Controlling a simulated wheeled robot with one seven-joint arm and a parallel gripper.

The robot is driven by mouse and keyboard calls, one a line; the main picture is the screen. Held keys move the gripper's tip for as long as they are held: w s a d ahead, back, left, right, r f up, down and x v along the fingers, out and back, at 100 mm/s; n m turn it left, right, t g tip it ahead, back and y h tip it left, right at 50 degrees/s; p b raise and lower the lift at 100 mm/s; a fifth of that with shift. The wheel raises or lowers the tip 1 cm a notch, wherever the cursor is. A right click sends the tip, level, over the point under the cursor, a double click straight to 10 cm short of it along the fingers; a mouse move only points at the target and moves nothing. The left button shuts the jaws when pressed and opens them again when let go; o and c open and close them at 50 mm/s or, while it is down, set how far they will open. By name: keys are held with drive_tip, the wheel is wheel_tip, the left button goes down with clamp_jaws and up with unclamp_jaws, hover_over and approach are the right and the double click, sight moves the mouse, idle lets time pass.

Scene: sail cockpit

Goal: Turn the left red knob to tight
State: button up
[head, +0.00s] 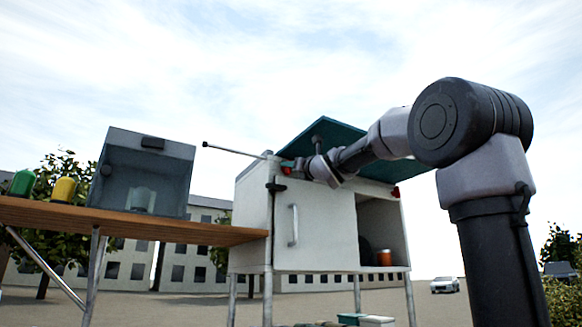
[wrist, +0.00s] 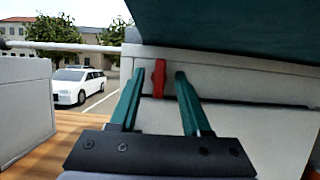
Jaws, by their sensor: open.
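The left red knob (head: 287,170) is a small red grip at the upper left of the white cabinet's front, partly hidden by my gripper in the head view. In the wrist view the red knob (wrist: 158,78) stands upright on the pale wall, under the teal panel's edge. My gripper (head: 297,166) is open at that knob. In the wrist view its two teal fingers lie one to each side of the knob, with a visible gap on both sides. I cannot tell exactly how deep the knob sits between them. A second red knob (head: 396,192) is at the cabinet's upper right.
The white cabinet (head: 254,220) has a teal lid (head: 335,134) raised over my gripper and a door with a vertical handle (head: 293,225). A wooden table (head: 220,232) adjoins it at left, bearing a glass-fronted box (head: 120,175) and green and yellow objects. A thin rod (head: 232,150) sticks out leftward.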

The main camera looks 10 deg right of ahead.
drive_tip(key=shift+w+a+r, duration=0.1)
drive_tip(key=shift+w+r, duration=0.05)
drive_tip(key=shift+w, duration=0.2)
clamp_jaws()
drive_tip(key=shift+m, duration=0.3)
drive_tip(key=m+g+h, duration=0.1)
drive_tip(key=m+h, duration=0.1)
drive_tip(key=m, duration=0.5)
drive_tip(key=m+g+h, duration=0.1)
drive_tip(key=m+h, duration=0.2)
drive_tip(key=m, duration=0.4)
drive_tip(key=m+g+h, duration=0.1)
drive_tip(key=m+h, duration=0.2)
drive_tip(key=m, duration=0.4)
drive_tip(key=shift+m, duration=0.3)
drive_tip(key=shift+m+g+h, duration=0.3)
